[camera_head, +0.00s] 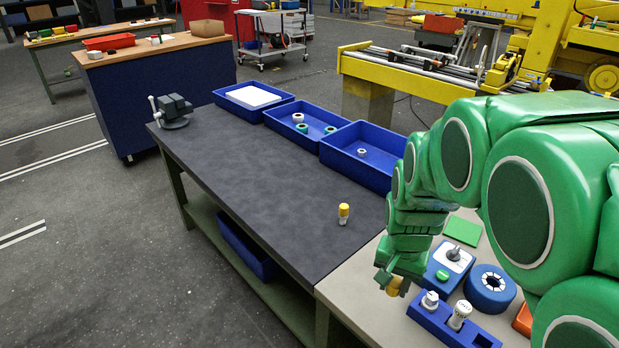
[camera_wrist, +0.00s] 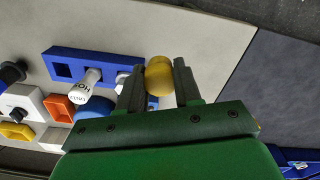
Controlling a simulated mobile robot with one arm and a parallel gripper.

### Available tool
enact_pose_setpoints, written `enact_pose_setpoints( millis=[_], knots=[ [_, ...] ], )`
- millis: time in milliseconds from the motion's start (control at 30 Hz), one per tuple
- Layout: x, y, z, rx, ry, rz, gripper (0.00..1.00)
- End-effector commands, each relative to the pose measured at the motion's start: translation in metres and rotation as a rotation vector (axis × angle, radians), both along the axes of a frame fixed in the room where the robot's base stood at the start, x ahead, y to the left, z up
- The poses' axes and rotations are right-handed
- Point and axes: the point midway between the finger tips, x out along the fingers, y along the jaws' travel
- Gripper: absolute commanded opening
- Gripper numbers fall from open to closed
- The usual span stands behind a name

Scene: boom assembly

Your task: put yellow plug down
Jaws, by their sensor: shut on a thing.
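The yellow plug (camera_wrist: 159,75) is between the two fingers of my gripper (camera_wrist: 159,88) in the wrist view; only its rounded yellow top shows clearly. In the head view my gripper (camera_head: 393,284) holds it (camera_head: 395,287) over the pale table top, just left of the blue block. The blue block (camera_head: 429,318) has square holes and holds white plugs (camera_head: 460,315); it also shows in the wrist view (camera_wrist: 64,55).
On the pale table (camera_head: 373,285) are a blue round part (camera_head: 490,288), a blue box with a white top (camera_head: 453,262) and a green plate (camera_head: 462,230). Blue trays (camera_head: 347,140) line the dark bench's back edge. The dark bench (camera_head: 260,175) is mostly clear.

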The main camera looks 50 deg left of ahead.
Motion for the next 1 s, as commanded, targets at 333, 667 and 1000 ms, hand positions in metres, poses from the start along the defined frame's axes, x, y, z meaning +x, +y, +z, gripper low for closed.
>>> enact_pose_setpoints(
  millis=[333,667,1000],
  knots=[
    [0.026,0.08,0.004,-0.003,-0.013,-0.019,0.05],
    [0.022,0.159,0.002,0.0,-0.005,-0.004,0.05],
    [0.008,0.207,-0.001,0.005,0.009,0.019,0.05]
  ],
)
